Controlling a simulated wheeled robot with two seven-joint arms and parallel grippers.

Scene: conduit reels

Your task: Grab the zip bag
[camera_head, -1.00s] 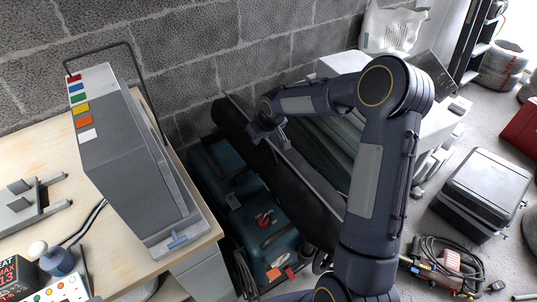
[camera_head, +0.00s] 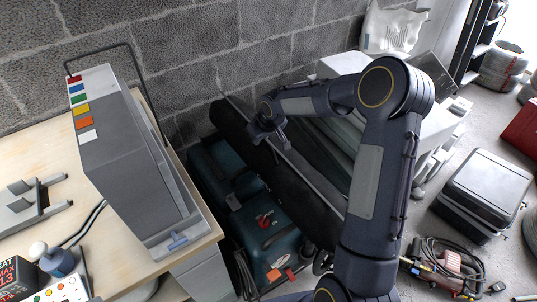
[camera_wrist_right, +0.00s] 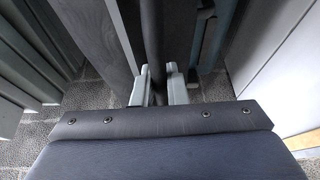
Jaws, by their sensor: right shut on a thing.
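A long, dark, slender bag-like thing (camera_head: 281,172), which I take for the zip bag, leans at a slant in front of the block wall. No zip can be made out on it. My right gripper (camera_head: 275,143) reaches to its upper part from the right. In the right wrist view the two pale fingers (camera_wrist_right: 157,86) stand on either side of a narrow dark strip (camera_wrist_right: 154,40) and are shut on it. It looks like part of the dark bag, whose lower end is partly hidden by my right arm in the head view. My left gripper is not in view.
A wooden bench (camera_head: 128,262) with a tall grey case (camera_head: 125,160) stands at the left. A teal machine (camera_head: 262,235) sits on the floor beside the dark bag. A black box (camera_head: 482,192) and coiled hoses (camera_head: 447,262) lie at the right. A white sack (camera_head: 391,27) stands behind.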

